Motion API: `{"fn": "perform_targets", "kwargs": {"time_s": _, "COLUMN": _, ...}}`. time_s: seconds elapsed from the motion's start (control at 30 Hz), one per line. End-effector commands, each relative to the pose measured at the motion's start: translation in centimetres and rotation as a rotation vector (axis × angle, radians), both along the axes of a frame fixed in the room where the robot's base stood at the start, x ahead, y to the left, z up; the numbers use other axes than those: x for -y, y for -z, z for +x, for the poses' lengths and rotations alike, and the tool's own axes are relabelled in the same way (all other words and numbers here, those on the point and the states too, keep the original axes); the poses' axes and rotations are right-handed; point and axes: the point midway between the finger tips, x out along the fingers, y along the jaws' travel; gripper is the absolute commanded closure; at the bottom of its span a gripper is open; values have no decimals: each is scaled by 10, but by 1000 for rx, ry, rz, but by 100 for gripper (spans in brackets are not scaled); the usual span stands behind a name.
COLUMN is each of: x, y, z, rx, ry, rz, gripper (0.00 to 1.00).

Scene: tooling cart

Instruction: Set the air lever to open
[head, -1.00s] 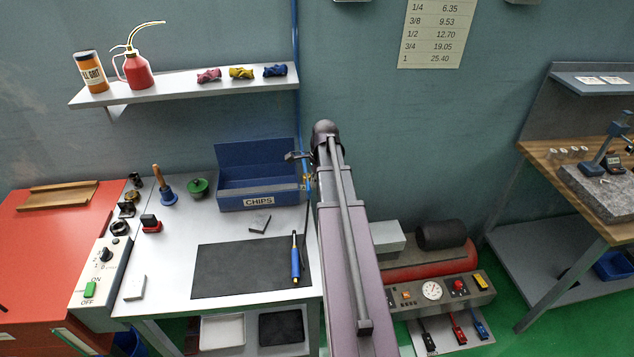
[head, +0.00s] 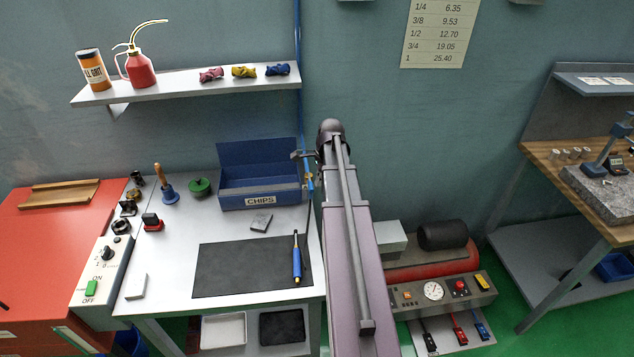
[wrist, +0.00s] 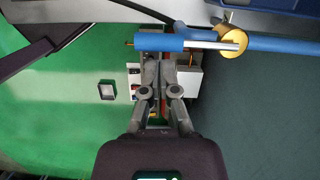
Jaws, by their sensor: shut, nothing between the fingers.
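The air lever (wrist: 213,45) is a bare metal bar with a blue grip (wrist: 160,43), joined to a round brass valve body (wrist: 233,33) on the blue air pipe (wrist: 290,43). In the wrist view the lever lies roughly in line with the pipe. My gripper (wrist: 158,62) is shut and empty, its fingertips just below the blue grip in that picture. I cannot tell whether they touch it. In the head view my gripper (head: 296,155) is at the pipe beside the chips bin, and my arm hides much of that area.
The blue chips bin (head: 259,203) stands on the bench left of my gripper. A shelf (head: 180,84) holds an oil can (head: 139,70) above. A compressor (head: 425,272) with a gauge panel sits right of my arm. A black hose (wrist: 146,10) runs near the lever.

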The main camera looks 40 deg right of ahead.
Motion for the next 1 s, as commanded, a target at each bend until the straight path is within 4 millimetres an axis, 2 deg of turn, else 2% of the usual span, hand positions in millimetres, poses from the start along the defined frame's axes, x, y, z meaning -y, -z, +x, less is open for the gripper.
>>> {"fn": "perform_targets", "kwargs": {"time_s": 0.53, "x": 6, "y": -6, "z": -2, "rx": 0, "ry": 0, "rz": -1, "gripper": 100}}
{"fn": "perform_targets", "kwargs": {"time_s": 0.83, "x": 28, "y": -26, "z": -10, "rx": 1, "ry": -1, "rz": -1, "gripper": 100}}
{"fn": "perform_targets", "kwargs": {"time_s": 1.0, "x": 32, "y": -41, "z": -13, "rx": 1, "ry": -1, "rz": -1, "gripper": 100}}
